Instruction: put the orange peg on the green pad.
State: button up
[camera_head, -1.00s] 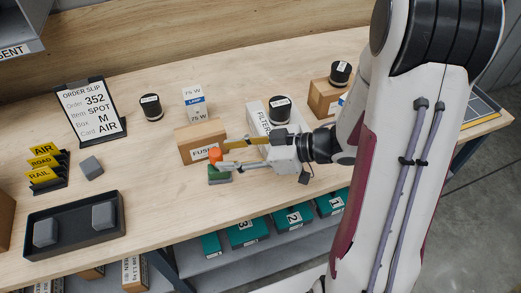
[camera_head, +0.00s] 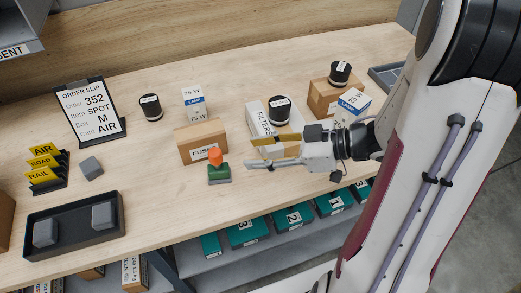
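An orange peg (camera_head: 215,157) stands upright at the near end of the bench, in front of the fuses box. Right below it is a green block (camera_head: 218,173) on a dark grey base; the peg appears to rest on the green. My gripper (camera_head: 261,152) is to the right of the peg, with a clear gap between them. Its two fingers are spread apart, point left, and hold nothing.
A fuses box (camera_head: 203,145) stands just behind the peg. A filter box (camera_head: 260,122) with a black-lidded jar (camera_head: 279,109) stands behind my gripper. A black tray (camera_head: 75,241) with two grey blocks lies at left. Bench between tray and peg is clear.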

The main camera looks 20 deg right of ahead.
dwell(0.6)
jog(key=w+d+r+t+h, duration=0.1)
jog(key=w+d+h, duration=0.1)
jog(key=w+d+r+m+t+h, duration=0.1)
jog(key=w+d+h, duration=0.1)
jog(key=w, duration=0.1)
jog(key=w+d+r+m+t+h, duration=0.1)
jog(key=w+d+h, duration=0.1)
jog(key=w+h, duration=0.1)
jog(key=shift+w+d+r+t, duration=0.2)
jog(key=shift+d+r+t, duration=0.1)
jog(key=shift+d, duration=0.1)
jog(key=s+d+r+m+h, duration=0.2)
jog(key=d+r+m+h, duration=0.3)
jog(key=d+r+h, duration=0.15)
jog(key=s+a+m+g+y, duration=0.1)
jog(key=s+a+m+g, duration=0.1)
jog(key=s+a, duration=0.4)
jog(key=s+a+m+g+y, duration=0.1)
jog(key=s+a, duration=0.5)
jog(key=s, duration=0.9)
jog(key=shift+a+f+m+g, duration=0.25)
jog(key=shift+a+m+g, duration=0.15)
jog(key=shift+m+g, duration=0.55)
jog(key=shift+s, duration=0.1)
